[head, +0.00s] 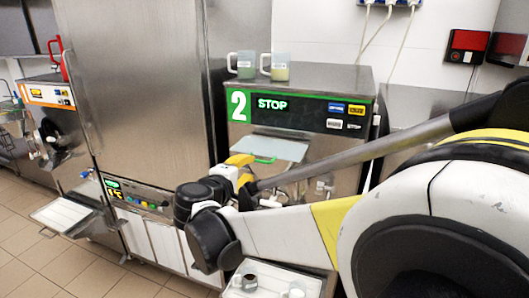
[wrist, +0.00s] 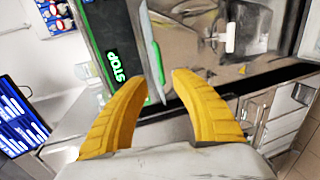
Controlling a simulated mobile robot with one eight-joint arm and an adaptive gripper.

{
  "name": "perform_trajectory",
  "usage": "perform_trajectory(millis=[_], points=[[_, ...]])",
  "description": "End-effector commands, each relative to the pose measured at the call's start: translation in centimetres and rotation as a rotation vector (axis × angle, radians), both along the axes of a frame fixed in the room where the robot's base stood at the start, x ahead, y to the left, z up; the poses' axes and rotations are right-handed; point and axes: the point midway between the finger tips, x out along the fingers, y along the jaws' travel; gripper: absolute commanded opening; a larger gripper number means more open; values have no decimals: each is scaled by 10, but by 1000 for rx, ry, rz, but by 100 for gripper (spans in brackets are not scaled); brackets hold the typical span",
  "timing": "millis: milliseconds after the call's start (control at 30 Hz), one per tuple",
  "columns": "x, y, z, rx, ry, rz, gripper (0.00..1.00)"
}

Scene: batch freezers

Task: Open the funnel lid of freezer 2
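Freezer 2 (head: 305,170) stands at centre right in the head view, with a green-edged front panel, a white 2 and a lit STOP sign. Its funnel lid (head: 275,147) is a pale, see-through plate below the panel, with a green handle (head: 265,160) at its lower left. In the wrist view the lid (wrist: 150,45) is seen nearly edge-on, and its green handle (wrist: 158,72) shows between my fingertips. My gripper (wrist: 163,82) is open, its two yellow fingers apart. In the head view my gripper (head: 252,168) is just beside the handle; I cannot tell if it touches.
Two measuring jugs (head: 246,65) (head: 280,67) stand on top of freezer 2. A tall steel cabinet (head: 140,80) stands left of it, and another freezer (head: 48,120) is farther left. A white tray (head: 270,284) with cups is low in front. My arm covers the right side.

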Motion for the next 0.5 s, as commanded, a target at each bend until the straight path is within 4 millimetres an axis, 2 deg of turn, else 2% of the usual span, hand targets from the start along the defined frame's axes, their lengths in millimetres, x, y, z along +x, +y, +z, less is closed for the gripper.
perform_trajectory(millis=[300,500], points=[[58,-23,-15,3,1,-4,30],[78,-29,-18,2,1,-2,30]])
